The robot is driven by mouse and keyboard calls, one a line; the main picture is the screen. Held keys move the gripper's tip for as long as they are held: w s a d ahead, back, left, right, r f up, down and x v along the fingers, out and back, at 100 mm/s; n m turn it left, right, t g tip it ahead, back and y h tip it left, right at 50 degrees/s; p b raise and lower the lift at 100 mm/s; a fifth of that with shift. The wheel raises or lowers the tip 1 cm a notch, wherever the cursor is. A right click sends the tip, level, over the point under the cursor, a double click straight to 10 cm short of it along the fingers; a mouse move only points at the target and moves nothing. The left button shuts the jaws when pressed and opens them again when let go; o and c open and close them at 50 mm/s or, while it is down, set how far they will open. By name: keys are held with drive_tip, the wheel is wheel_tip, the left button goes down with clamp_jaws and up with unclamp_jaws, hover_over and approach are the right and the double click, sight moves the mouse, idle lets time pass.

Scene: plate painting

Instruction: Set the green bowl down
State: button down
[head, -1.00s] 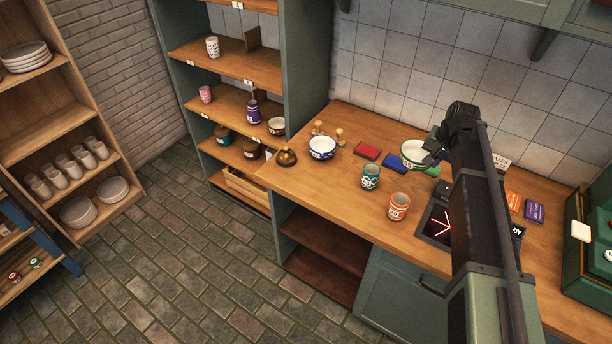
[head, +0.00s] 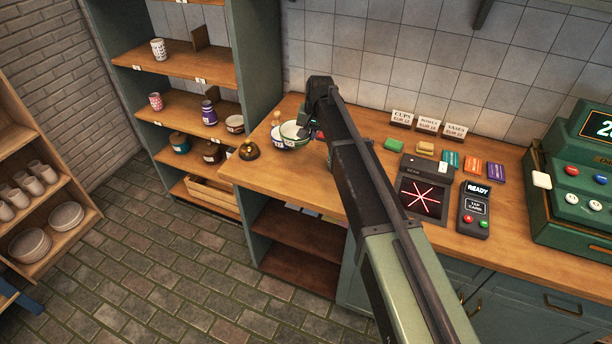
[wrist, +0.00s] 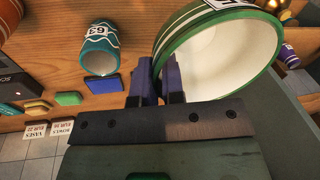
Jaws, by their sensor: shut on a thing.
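The green bowl (head: 291,130), white inside with green bands on its outside, is near the left end of the wooden counter (head: 262,178). My gripper (head: 312,128) is shut on its rim. In the wrist view the green bowl (wrist: 222,58) fills the upper right, with the fingers (wrist: 160,82) at its edge. In the head view it overlaps a blue-patterned white bowl (head: 277,142). I cannot tell whether the bowls touch or how high the green one is above the counter.
A brass bell (head: 249,150) stands left of the bowls by the counter's end. A teal cup (wrist: 99,48) and a blue pad (wrist: 102,89) lie beside the gripper in the wrist view. My arm hides part of the counter. A card reader (head: 475,208) and till (head: 580,185) stand to the right.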

wheel_tip(320, 180, down, 13)
drive_tip(key=b, duration=1)
drive_tip(key=shift+r, duration=0.15)
drive_tip(key=shift+r+p, duration=0.35)
drive_tip(key=shift+f+b, duration=0.3)
drive_tip(key=c, duration=1.2)
unclamp_jaws()
drive_tip(key=shift+r, duration=0.1)
wheel_tip(320, 180, up, 12)
drive_tip(key=s+d+r+p, duration=0.1)
drive_tip(key=s+d+p, duration=0.1)
drive_tip(key=p, duration=1.1)
drive_tip(key=shift+n+g+h, duration=0.7)
drive_tip(key=shift+n+h, duration=0.2)
drive_tip(key=s+d, duration=0.5)
drive_tip(key=s, duration=0.5)
drive_tip(key=s+d, duration=0.6)
drive_tip(key=s, duration=0.5)
drive_tip(key=s+d+f, duration=0.1)
drive_tip(key=s+d, duration=0.4)
drive_tip(key=s, duration=0.6)
drive_tip(key=shift+s+d+f+b, duration=0.1)
drive_tip(key=shift+s+d+b, duration=0.05)
drive_tip(key=shift+d+b, duration=0.2)
